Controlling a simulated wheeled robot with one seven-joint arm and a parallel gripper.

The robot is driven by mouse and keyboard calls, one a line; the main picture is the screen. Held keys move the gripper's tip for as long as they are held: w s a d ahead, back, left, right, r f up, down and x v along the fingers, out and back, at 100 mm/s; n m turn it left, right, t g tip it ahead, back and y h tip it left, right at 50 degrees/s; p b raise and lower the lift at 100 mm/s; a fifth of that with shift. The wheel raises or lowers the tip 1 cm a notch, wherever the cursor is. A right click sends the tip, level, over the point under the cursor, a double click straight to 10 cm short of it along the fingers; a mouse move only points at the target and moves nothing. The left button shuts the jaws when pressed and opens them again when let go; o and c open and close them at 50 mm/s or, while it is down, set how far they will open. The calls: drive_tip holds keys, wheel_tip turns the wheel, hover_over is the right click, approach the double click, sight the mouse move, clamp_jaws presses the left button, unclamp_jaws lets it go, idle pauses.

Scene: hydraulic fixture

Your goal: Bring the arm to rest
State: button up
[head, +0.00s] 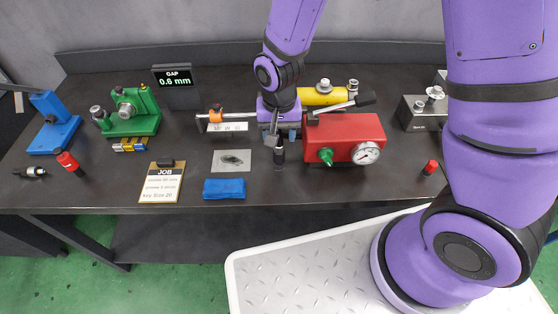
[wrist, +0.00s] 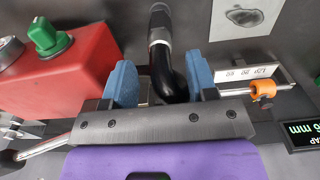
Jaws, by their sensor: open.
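My arm reaches over the dark workbench (head: 100,190), and my gripper (head: 282,136) points down near its middle, just left of the red hydraulic unit (head: 343,132). In the wrist view my gripper (wrist: 162,78) has its two blue fingers spread wide apart. A black hose-like fitting with a silver collar (wrist: 160,35) shows between and beyond the fingers; its dark end also shows below my gripper in the head view (head: 279,155). There is a gap between it and each finger in the wrist view, and nothing looks gripped.
Close by are the red unit with a green knob (wrist: 48,38) and gauge (head: 367,153), a yellow cylinder (head: 322,96), and a rod with an orange clamp (wrist: 263,89). A blue cloth (head: 224,189) and job board (head: 162,185) lie at the front. A gap display (head: 176,77) stands behind.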

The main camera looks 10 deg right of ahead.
wheel_tip(320, 180, up, 7)
drive_tip(key=shift+f, duration=0.15)
drive_tip(key=shift+d+r, duration=0.2)
drive_tip(key=shift+r, duration=0.15)
drive_tip(key=s+d+r+t, duration=0.3)
drive_tip(key=d+r, duration=0.7)
drive_tip(key=r, duration=0.5)
drive_tip(key=s+d+r+n+t, duration=0.2)
drive_tip(key=s+d+r, duration=0.6)
drive_tip(key=s, duration=0.4)
drive_tip(key=shift+v, duration=0.85)
drive_tip(key=shift+d, duration=0.15)
